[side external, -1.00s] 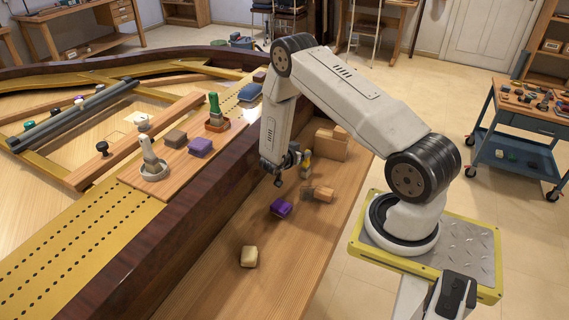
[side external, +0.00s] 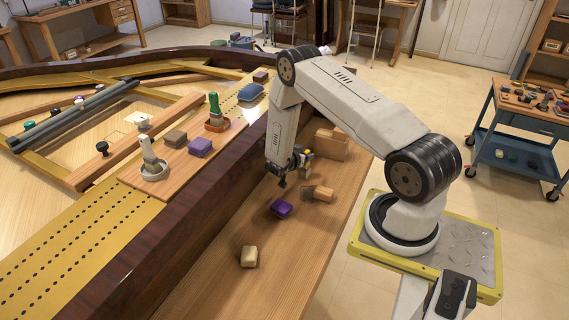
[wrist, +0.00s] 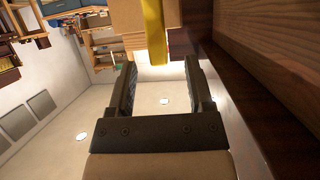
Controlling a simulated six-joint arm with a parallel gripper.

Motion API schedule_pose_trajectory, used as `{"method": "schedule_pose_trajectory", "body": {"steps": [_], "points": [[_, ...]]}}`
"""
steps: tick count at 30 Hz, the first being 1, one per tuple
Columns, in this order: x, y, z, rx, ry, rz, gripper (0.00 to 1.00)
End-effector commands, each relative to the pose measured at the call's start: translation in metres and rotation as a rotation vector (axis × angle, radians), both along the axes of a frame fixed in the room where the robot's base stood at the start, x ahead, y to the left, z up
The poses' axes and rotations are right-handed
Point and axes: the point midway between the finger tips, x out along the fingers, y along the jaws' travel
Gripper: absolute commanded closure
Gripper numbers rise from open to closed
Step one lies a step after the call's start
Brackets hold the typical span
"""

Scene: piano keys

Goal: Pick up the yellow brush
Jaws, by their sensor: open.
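The yellow brush (side external: 307,154) is beside my wrist in the side view, at the far end of the wooden shelf and partly hidden by the wrist. In the wrist view a yellow handle (wrist: 153,28) hangs into the top of the picture, just beyond the gap between my fingers. My gripper (wrist: 160,62) is open and nothing is between its fingers. In the side view my gripper (side external: 282,184) is above the shelf, near the brush. The bristles cannot be made out clearly.
Cardboard boxes (side external: 333,142) stand behind the brush. A wood-and-dark block (side external: 318,193), a purple block (side external: 281,208) and a tan block (side external: 249,256) lie on the shelf (side external: 290,260). The dark piano rim (side external: 205,225) rises on the left.

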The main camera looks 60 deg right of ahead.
Motion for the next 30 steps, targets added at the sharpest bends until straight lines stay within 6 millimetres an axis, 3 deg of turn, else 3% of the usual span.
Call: {"method": "schedule_pose_trajectory", "body": {"steps": [15,30], "points": [[-0.005,-0.044,-0.019,0.0,0.0,0.0,0.34],[-0.005,-0.045,-0.019,0.0,0.0,0.001,0.34]]}}
